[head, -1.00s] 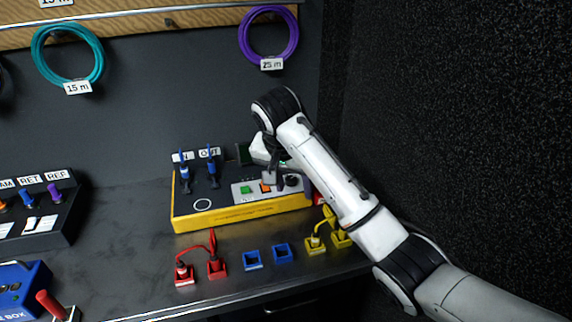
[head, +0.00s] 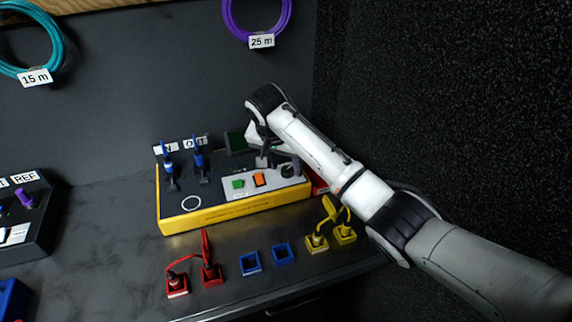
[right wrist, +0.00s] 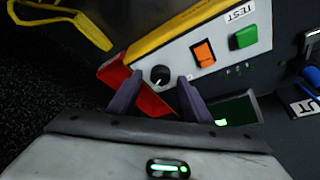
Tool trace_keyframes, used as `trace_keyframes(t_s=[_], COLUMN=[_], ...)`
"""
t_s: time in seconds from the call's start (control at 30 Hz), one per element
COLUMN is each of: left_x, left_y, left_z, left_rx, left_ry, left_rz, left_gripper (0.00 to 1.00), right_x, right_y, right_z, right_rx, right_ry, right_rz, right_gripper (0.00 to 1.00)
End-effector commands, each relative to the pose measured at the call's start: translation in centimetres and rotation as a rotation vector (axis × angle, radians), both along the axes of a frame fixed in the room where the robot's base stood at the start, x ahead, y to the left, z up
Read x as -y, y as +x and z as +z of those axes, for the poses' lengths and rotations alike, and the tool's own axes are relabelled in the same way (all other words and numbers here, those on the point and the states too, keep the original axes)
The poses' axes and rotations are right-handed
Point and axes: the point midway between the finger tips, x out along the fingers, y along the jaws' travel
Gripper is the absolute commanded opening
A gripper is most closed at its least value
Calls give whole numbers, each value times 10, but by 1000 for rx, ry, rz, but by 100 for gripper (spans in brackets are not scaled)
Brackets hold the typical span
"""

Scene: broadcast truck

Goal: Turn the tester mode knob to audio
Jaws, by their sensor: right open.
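The tester (head: 235,209) is a yellow box with a dark top on the bench, with blue-ended plugs standing at IN and OUT. Its pale panel has a green button, an orange button (head: 259,179) and a small black mode knob (head: 289,170); the knob also shows in the right wrist view (right wrist: 160,75) with a white mark. My right gripper (right wrist: 158,88) is open and empty, its two dark fingers pointing at the panel on either side of the knob. I cannot tell if they touch it. Its hand also shows in the head view (head: 276,162). My left gripper is out of view.
A dark screen (head: 236,143) sits behind the panel, and a red block (head: 319,184) is at the tester's right end. Red (head: 211,274), blue (head: 250,263) and yellow (head: 317,242) sockets line the bench front. A speckled dark wall stands at right.

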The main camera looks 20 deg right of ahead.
Motion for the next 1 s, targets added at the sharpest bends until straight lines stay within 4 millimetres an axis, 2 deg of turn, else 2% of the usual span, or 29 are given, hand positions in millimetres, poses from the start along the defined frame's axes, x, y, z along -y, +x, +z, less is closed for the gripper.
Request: trace_keyframes(t_s=[0.13, 0.37, 0.4, 0.47, 0.63, 1.0], left_x=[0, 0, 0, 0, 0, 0], left_y=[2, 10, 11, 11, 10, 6], left_z=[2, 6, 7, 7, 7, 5], left_rx=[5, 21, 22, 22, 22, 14], left_ry=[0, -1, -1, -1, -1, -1], left_rz=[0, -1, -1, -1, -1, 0], left_gripper=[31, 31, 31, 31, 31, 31], right_x=[2, 3, 3, 2, 2, 3], right_y=[2, 3, 2, 3, 2, 2], right_z=[-8, -9, -9, -9, -9, -9], right_rx=[-1, 0, 0, 0, 0, 0], right_ry=[-1, 0, 0, 0, 0, -1], right_rz=[0, 0, 0, 0, 0, 59], right_gripper=[45, 45, 43, 33, 4, 4])
